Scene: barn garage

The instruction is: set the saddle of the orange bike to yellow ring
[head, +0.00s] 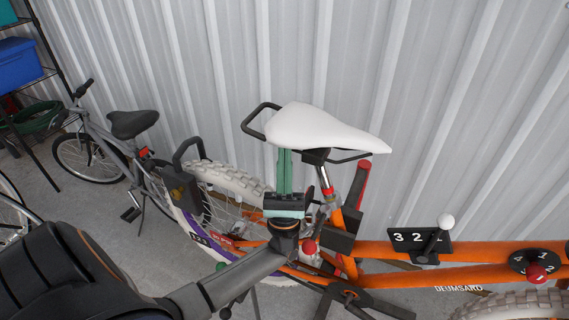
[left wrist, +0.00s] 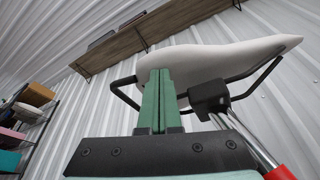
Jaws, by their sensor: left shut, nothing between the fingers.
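The orange bike (head: 390,250) stands along the wall, with its white saddle (head: 325,130) on a silver seat post (head: 324,174). A red ring (head: 328,191) shows on the post above the orange tube; I cannot make out a yellow ring. My left gripper (head: 285,155) points up with its green fingers together and empty, beside the post and under the saddle's rear. In the left wrist view the closed fingers (left wrist: 159,78) overlap the underside of the saddle (left wrist: 210,65); I cannot tell whether they touch it. The right gripper is out of view.
A black loop handle (head: 250,120) extends behind the saddle. A red-ended lever (head: 362,180) stands beside the post. A numbered panel (head: 405,240) with a white-knobbed lever and a numbered dial (head: 518,263) sit on the frame. A grey bike (head: 105,145) stands left.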

